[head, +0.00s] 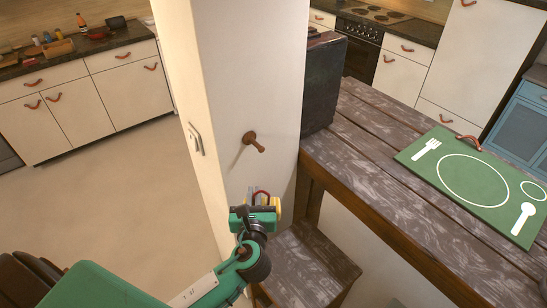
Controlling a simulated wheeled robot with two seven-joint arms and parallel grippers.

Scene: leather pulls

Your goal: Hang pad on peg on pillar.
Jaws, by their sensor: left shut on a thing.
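The peg (254,141) is a brown wooden knob standing out from the face of the white pillar (232,75). Nothing hangs on it. My left gripper (262,212) is below the peg in the picture, in front of the lower pillar. It is shut on what looks like the pad (276,207). Only a bit of yellow edge and a thin red loop above it show; the gripper hides the rest. The pad appears apart from the peg. My right gripper is not in view.
A wooden table (370,140) with a green place mat (478,186) and a dark box (324,84) is right of the pillar. A wooden stool or bench (308,265) stands below. The floor at left is clear.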

